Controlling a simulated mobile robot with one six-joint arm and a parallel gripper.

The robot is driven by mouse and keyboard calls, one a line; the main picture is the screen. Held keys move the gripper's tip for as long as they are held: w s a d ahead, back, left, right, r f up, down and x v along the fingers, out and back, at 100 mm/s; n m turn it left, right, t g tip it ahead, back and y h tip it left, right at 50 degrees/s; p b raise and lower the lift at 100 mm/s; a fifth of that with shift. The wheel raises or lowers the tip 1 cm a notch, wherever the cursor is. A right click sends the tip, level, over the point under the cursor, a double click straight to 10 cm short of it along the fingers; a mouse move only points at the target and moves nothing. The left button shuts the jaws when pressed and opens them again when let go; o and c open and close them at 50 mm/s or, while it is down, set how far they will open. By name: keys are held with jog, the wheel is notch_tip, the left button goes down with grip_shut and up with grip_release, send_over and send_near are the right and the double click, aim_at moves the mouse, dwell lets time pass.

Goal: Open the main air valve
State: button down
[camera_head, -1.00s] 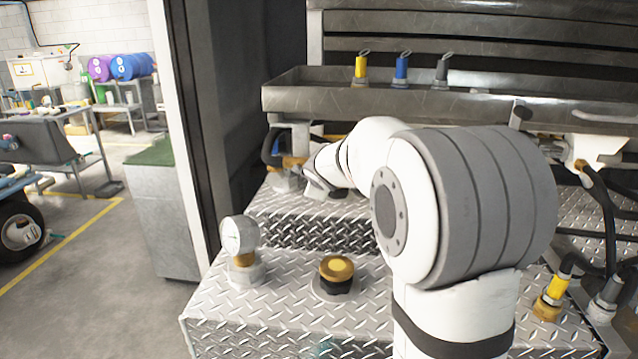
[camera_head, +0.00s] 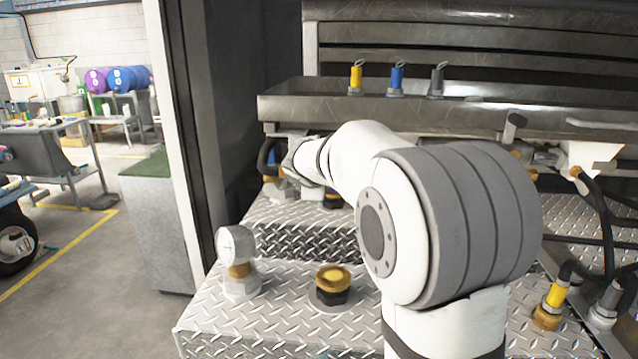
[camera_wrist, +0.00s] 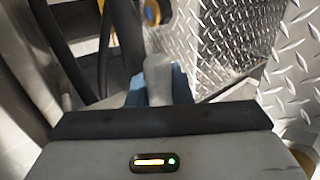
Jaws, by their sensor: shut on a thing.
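In the wrist view my gripper (camera_wrist: 158,78) appears as a rounded grey finger in the middle. A blue part (camera_wrist: 182,88), which looks like the valve's handle, shows on both sides of this finger, and my gripper is shut on it. In the head view my arm reaches to the back left, to fittings below the steel tray. A small blue patch (camera_head: 271,157) shows there beside my wrist. The valve's body and its pipe are mostly hidden, so I cannot tell the handle's angle.
The steel tray (camera_head: 350,112) lies above my wrist. Black hoses (camera_head: 598,215) hang at the right. A dark post (camera_head: 215,120) borders the left side.

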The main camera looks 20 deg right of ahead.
jog(key=c, duration=1.3)
grip_release()
jog(key=v, duration=0.8)
jog(key=s+a+f+m+g+y+p, duration=0.1)
jog(key=s+f+m+g+p, duration=0.1)
jog(key=s, duration=0.8)
jog(key=s+a+f+m+g+y+p, duration=0.1)
jog(key=s+f+m+g+y+p, duration=0.1)
jog(key=s+m, duration=0.5)
jog(key=s+a+f+m+g+y+p, duration=0.1)
jog(key=s+f+m+g+p, duration=0.2)
jog(key=s, duration=1.1)
notch_tip(320, 180, down, 3)
jog(key=shift+a+r+m+g+p, duration=0.1)
jog(key=shift+a+m+g+p, duration=0.3)
jog(key=shift+m+p, duration=0.4)
